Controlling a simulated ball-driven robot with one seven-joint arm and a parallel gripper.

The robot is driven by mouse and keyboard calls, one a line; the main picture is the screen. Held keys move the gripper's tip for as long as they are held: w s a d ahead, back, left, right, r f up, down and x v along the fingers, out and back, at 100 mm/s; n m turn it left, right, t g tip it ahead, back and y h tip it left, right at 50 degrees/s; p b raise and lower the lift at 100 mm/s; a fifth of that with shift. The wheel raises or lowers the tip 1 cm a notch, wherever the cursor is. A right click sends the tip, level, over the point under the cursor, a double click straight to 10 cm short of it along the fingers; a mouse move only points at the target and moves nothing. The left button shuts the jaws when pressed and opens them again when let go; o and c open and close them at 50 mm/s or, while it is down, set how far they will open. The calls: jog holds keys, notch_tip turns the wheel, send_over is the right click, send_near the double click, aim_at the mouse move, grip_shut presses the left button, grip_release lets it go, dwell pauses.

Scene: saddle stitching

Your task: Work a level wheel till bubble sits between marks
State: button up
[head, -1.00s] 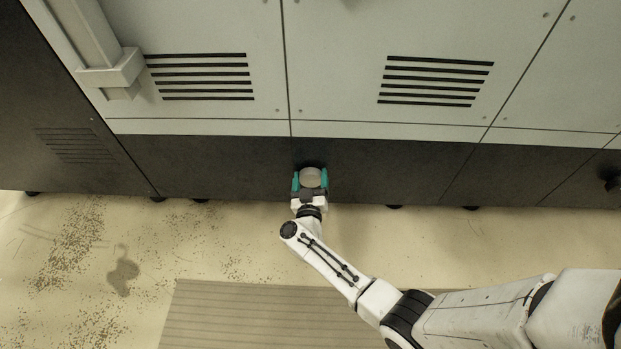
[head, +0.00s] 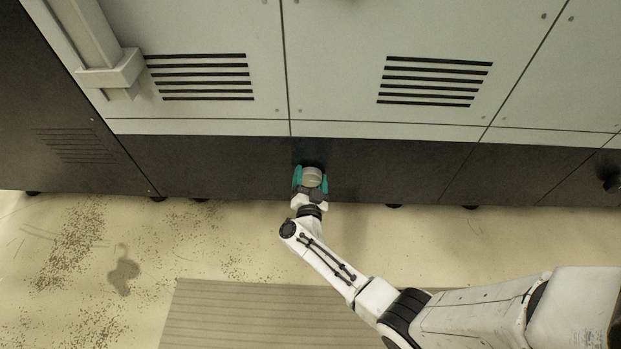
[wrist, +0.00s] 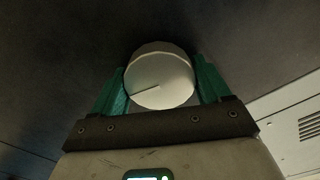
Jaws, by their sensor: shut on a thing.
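The level wheel (head: 312,175) is a pale round knob low on the dark base panel of the machine in the head view. In the wrist view the wheel (wrist: 160,80) shows its face, with a thin dark line running from near the centre toward the lower left. My gripper (head: 311,181) has its teal fingers on either side of the wheel, shut on it. The fingers also show in the wrist view (wrist: 161,88), one at the left and one at the right of the wheel. No bubble or marks can be made out in either view.
The machine's dark base panel (head: 230,168) runs across the picture, with pale vented panels (head: 350,40) above. A ribbed mat (head: 240,315) lies on the floor in front. Dark specks and a stain (head: 124,277) mark the floor at the left.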

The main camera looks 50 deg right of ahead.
jog(key=shift+m, duration=0.5)
jog(key=o, duration=1)
jog(key=shift+c, duration=0.2)
jog(key=shift+a, duration=0.1)
jog(key=p+v, duration=0.4)
jog(key=v, duration=0.6)
jog(key=shift+s+a, duration=0.2)
jog(key=shift+s, duration=0.1)
